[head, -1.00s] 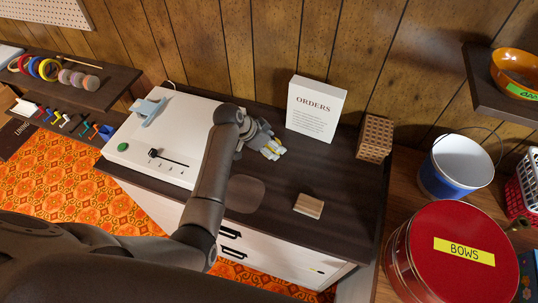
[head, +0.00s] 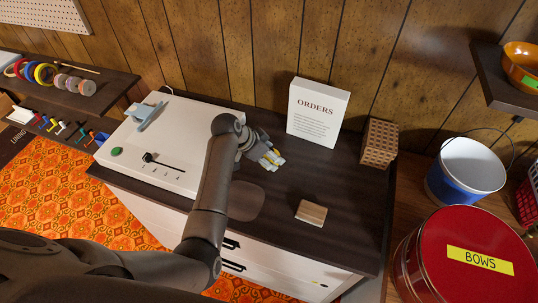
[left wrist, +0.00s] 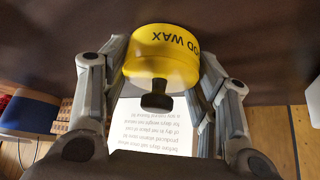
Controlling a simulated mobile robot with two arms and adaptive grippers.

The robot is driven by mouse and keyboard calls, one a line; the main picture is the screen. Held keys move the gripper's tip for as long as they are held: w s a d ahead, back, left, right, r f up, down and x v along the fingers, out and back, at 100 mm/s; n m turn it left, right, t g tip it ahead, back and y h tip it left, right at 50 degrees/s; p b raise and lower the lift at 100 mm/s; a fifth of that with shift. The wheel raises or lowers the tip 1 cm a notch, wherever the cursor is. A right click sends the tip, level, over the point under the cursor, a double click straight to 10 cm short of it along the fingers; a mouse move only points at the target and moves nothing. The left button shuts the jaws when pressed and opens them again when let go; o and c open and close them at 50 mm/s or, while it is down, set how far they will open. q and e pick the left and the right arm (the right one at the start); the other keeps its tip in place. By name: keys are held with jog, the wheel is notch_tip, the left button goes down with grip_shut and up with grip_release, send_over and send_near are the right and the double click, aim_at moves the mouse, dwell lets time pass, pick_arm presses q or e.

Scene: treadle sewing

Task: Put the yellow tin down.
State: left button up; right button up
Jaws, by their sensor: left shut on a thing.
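The yellow tin (left wrist: 162,58), marked with "WAX" lettering, sits between the two fingers of my left gripper (left wrist: 160,75) in the left wrist view. A dark knob (left wrist: 156,98) shows at its near side. In the head view my left gripper (head: 270,157) is over the dark cabinet top (head: 285,226), in front of the ORDERS sign (head: 317,112). The tin is mostly hidden there; only small yellow patches show at the fingers. Whether the tin touches the top, I cannot tell. My right gripper is not in view.
A small wooden block (head: 311,213) lies front right of the gripper. A perforated wooden block (head: 379,143) stands at the right. A white slider unit (head: 135,160) fills the left. A red BOWS tin (head: 462,225) stands beyond.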

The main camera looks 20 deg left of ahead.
pick_arm(q)
jog(key=o, duration=1.1)
jog(key=shift+f, duration=0.1)
jog(key=shift+r, duration=0.25)
jog(key=v, duration=1.2)
